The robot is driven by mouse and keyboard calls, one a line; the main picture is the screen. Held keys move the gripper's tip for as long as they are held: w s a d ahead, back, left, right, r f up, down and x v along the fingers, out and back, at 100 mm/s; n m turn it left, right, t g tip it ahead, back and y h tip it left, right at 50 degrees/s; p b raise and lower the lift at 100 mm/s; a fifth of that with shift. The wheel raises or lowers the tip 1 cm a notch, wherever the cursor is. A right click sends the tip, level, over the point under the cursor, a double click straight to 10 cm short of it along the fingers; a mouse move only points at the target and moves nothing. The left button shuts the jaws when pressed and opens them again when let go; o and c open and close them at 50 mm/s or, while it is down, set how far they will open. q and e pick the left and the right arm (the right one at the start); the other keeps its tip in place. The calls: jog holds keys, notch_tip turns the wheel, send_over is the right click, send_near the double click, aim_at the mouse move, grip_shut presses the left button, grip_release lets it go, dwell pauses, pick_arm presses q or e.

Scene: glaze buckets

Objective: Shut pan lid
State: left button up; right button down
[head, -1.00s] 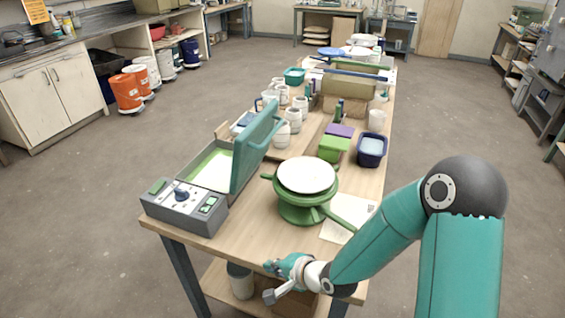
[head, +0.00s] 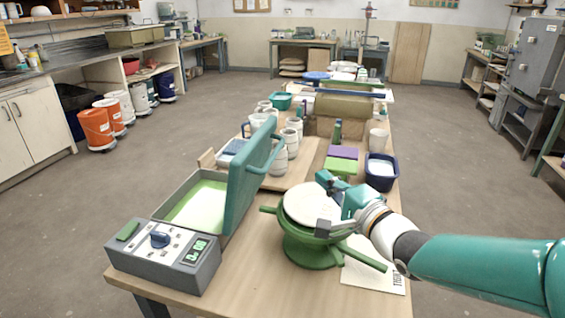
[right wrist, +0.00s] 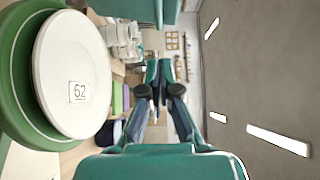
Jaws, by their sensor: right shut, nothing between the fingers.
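The pan (head: 200,205) is a grey rectangular one with a pale green inside, at the left front of the table. Its teal lid (head: 247,172) stands open, nearly upright, along the pan's right side, with a bar handle (head: 270,152) on its outer face. My right gripper (head: 328,182) is shut and empty, to the right of the lid and apart from it, above the far right part of the green turntable. The right wrist view shows its fingers (right wrist: 166,75) close together. My left gripper is not in view.
The green turntable (head: 310,250) with a white disc (head: 307,203) stands right of the pan; the disc reads 62 in the right wrist view. White mugs (head: 292,135), a green block (head: 340,168) and a blue tub (head: 381,172) stand behind. A control box (head: 165,255) fronts the pan.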

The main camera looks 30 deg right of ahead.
jog(key=shift+w+a+p, duration=0.3)
jog(key=shift+w+a, duration=0.1)
jog(key=shift+w, duration=1.45)
jog(key=shift+w+a+p, duration=0.3)
jog(key=shift+w+a, duration=0.05)
jog(key=shift+w, duration=1.55)
jog(key=shift+w+a+p, duration=0.3)
jog(key=shift+w+a, duration=0.1)
jog(key=shift+w, duration=1.45)
